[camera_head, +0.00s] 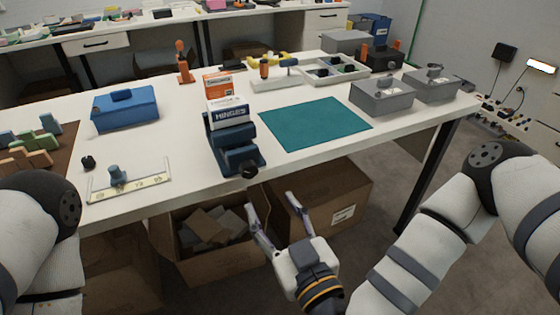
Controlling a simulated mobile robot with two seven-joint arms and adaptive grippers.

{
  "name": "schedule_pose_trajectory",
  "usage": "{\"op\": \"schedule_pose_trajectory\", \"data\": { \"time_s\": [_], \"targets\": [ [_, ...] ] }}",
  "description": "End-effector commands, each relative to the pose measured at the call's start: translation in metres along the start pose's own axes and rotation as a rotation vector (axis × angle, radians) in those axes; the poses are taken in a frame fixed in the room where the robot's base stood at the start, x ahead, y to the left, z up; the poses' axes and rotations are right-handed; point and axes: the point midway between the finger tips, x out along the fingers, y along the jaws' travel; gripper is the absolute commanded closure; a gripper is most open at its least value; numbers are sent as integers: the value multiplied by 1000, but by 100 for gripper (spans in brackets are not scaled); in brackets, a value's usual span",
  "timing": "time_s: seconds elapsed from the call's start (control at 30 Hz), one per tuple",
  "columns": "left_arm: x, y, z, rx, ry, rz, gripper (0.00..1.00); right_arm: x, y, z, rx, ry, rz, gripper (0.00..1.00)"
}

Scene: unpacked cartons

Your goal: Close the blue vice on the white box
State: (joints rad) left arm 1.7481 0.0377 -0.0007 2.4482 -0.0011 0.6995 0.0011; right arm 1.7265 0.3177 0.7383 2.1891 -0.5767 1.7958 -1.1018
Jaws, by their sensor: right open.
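The dark blue vice (237,160) stands at the front edge of the white table, left of a teal mat. The white box (229,113), with a blue "HINGES" label, sits upright at the top of the vice, seemingly between its jaws. I cannot tell whether both jaws touch it. A dark round knob (249,172) shows at the vice's front, near the table edge. My right gripper (271,206) is open and empty, in front of and below the table edge, apart from the vice. My left gripper is out of view; only my left arm shows.
An orange and white box (218,85) stands just behind the white box. The teal mat (315,124) is bare. A blue toolbox (124,108) and a small measuring tray (130,182) lie left. Grey boxes (381,96) stand right.

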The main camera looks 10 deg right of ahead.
Motion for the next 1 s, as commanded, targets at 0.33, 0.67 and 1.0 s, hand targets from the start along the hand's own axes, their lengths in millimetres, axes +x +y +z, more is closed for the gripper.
{"op": "schedule_pose_trajectory", "data": {
  "time_s": [0.33, 0.67, 1.0],
  "targets": [
    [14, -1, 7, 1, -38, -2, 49, 82, 1, 4, 3, -3, 4, 50],
    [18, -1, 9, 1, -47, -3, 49, 115, 2, 2, 3, -2, 2, 50],
    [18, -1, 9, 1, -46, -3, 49, 114, 2, 1, 3, -1, 2, 88]
  ]
}}
